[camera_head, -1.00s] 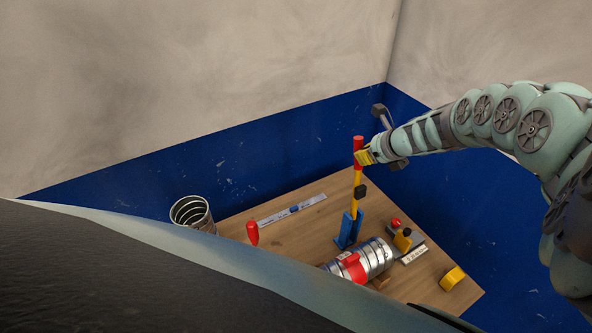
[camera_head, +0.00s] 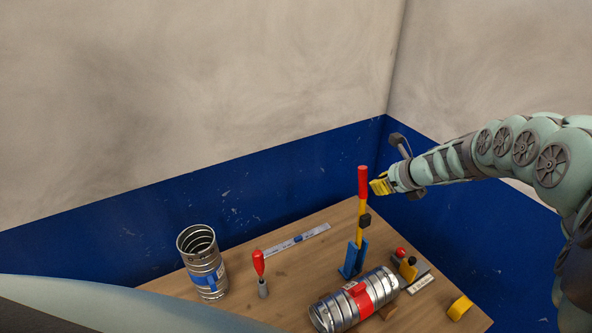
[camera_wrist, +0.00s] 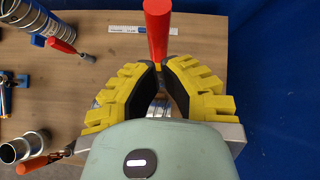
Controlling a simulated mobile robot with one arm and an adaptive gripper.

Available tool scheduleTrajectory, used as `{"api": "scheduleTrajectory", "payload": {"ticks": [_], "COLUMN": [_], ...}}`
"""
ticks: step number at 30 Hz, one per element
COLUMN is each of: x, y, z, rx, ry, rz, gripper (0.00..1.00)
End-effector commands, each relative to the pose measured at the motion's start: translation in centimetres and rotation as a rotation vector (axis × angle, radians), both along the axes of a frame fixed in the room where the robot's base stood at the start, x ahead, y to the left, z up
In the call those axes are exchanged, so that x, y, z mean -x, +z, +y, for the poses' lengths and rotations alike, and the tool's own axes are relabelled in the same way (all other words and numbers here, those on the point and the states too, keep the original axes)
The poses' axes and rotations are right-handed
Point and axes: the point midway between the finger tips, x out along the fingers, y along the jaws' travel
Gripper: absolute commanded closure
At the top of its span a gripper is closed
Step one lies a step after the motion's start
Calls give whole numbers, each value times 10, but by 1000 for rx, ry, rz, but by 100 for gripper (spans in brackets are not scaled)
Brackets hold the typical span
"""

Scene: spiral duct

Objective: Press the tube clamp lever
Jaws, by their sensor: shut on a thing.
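The tube clamp lever (camera_head: 360,216) stands near upright on a blue base (camera_head: 353,260) at the back right of the table. It has a red grip on top, a yellow shaft and a black block partway down. My gripper (camera_head: 375,186) is at the right side of the lever, level with the lower red grip. In the wrist view the lever's red grip (camera_wrist: 158,28) rises just beyond my gripper (camera_wrist: 162,66), whose yellow fingers are drawn in on the lever. The exact contact is partly hidden by the fingers.
A silver spiral duct (camera_head: 334,314) with a red band lies before the lever. An upright duct (camera_head: 206,277) and a red-handled tool (camera_head: 259,265) stand left. A ruler (camera_head: 290,241) lies behind. A yellow piece (camera_head: 459,307) is right. Blue-and-white walls close the back.

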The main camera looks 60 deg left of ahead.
Motion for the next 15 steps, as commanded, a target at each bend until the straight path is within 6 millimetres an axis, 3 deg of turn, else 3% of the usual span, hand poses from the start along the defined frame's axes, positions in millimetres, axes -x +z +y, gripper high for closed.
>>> {"api": "scheduleTrajectory", "payload": {"ticks": [10,15], "x": [-4,-6], "y": [9,35], "z": [-10,-8], "rx": [20,15], "ry": [-9,-6], "rz": [-8,-11], "gripper": [100,100]}}
